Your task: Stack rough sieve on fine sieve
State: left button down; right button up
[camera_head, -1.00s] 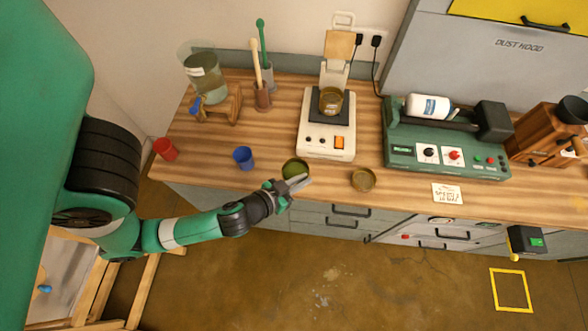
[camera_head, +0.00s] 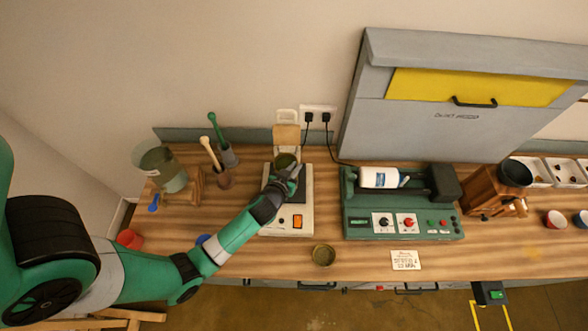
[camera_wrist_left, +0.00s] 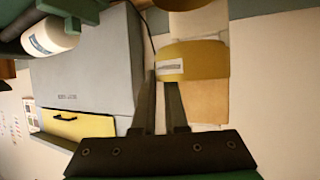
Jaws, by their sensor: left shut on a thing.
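My left gripper (camera_head: 294,174) is shut on a brass sieve (camera_head: 286,159) with a dark greenish inside, over the scale (camera_head: 288,221). In the left wrist view the held sieve (camera_wrist_left: 208,58) has a pale label too blurred to read, and the fingers (camera_wrist_left: 160,80) meet its rim. A second brass sieve (camera_wrist_left: 183,4) shows at that view's top edge, below the held one with a visible gap. In the head view it is hidden behind the held sieve and gripper. I cannot tell which is rough or fine. My right gripper is not in view.
Another brass sieve-like dish (camera_head: 323,254) sits at the table's front edge. A green roller machine (camera_head: 402,222) with a white bottle (camera_head: 379,177) stands to the right.

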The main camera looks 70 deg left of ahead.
pick_arm(q)
jog(key=shift+f+b, duration=2.35)
jog(key=shift+f, duration=0.45)
jog(key=shift+f+b, duration=0.6)
jog(key=shift+b, duration=0.25)
jog(key=c, duration=1.2)
grip_release()
jog(key=shift+c, duration=0.2)
